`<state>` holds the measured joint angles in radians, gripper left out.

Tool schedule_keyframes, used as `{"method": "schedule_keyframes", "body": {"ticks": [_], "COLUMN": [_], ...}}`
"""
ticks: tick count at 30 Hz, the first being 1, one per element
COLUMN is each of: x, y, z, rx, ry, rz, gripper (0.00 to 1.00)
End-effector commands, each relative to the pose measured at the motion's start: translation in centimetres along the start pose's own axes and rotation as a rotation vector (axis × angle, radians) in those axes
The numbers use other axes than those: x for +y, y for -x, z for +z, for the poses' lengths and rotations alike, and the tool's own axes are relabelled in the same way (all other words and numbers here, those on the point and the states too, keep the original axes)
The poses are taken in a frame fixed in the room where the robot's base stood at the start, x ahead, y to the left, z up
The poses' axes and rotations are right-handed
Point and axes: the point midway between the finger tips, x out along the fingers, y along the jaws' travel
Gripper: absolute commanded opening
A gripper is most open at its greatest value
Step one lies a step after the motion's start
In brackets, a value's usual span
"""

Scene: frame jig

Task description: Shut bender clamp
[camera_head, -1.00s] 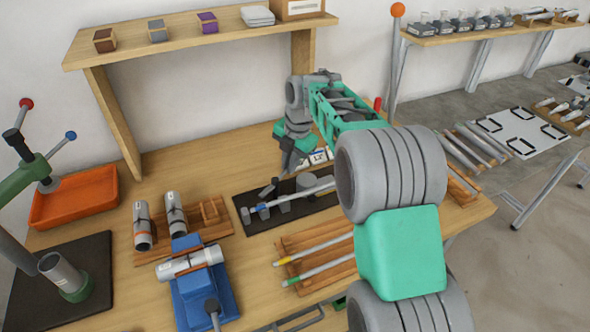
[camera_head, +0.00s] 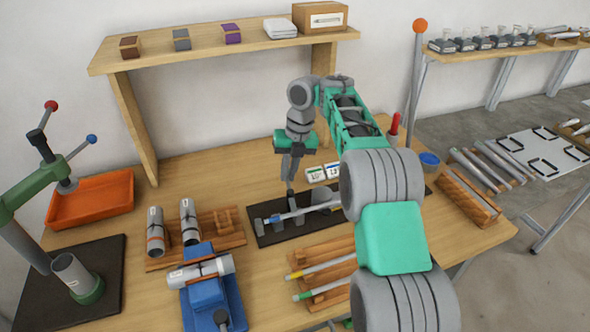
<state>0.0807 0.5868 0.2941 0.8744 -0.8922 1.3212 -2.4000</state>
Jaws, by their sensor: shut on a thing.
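The bender is a dark base plate (camera_head: 264,238) on the workbench, with grey blocks on it. A grey tube (camera_head: 312,208) with a blue band lies across it. The bender's clamp seems to be at its left end, with a short dark lever (camera_head: 290,192) standing roughly upright. My gripper (camera_head: 290,180) points down above the left part of the bender, and its fingertips are shut on the top of this lever. The fingers are small and dark here, so the exact grip is hard to see. My arm hides the bender's right part. A red-tipped handle (camera_head: 394,125) rises behind my arm.
A blue vise (camera_head: 208,295) holding a tube stands front left. A wooden rack (camera_head: 235,240) with tubes is beside it. A holder with rods (camera_head: 325,275) lies in front of the bender. White labelled boxes (camera_head: 315,174) stand behind it. An overhead shelf (camera_head: 220,50) spans the back.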

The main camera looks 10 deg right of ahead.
Motion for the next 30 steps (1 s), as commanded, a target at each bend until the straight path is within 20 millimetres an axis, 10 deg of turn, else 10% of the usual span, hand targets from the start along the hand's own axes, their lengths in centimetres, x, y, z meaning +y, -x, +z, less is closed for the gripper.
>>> {"method": "schedule_keyframes", "body": {"ticks": [26, 30], "x": [1.12, 1.11], "y": [-0.18, -0.18], "z": [0.0, 0.0], "rx": [0.035, 0.035], "ry": [0.18, 0.18], "rz": [0.0, 0.0], "gripper": [0.0, 0.2]}}
